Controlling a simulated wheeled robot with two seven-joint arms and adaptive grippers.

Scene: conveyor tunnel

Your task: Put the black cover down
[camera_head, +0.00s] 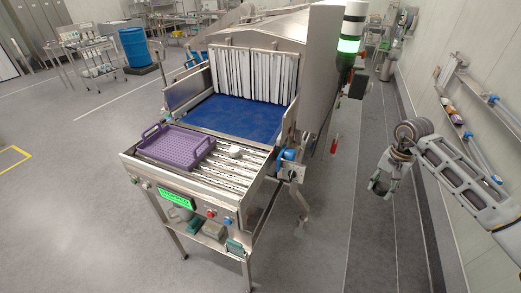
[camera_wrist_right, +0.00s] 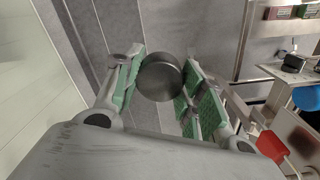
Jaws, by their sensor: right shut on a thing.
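The black cover (camera_wrist_right: 160,80) is a dark round disc in the right wrist view. It sits between the green finger pads of my right gripper (camera_head: 379,187), which is shut on it. In the head view the gripper hangs in the air over the grey floor, to the right of the conveyor machine (camera_head: 262,190). The cover is too small and dark there to make out clearly. My left gripper is in neither view.
A purple perforated tray (camera_head: 176,146) and a small white round piece (camera_head: 235,152) lie on the machine's roller end. A blue belt (camera_head: 236,116) leads to white strip curtains (camera_head: 254,74). A wall shelf (camera_head: 480,95) stands at right.

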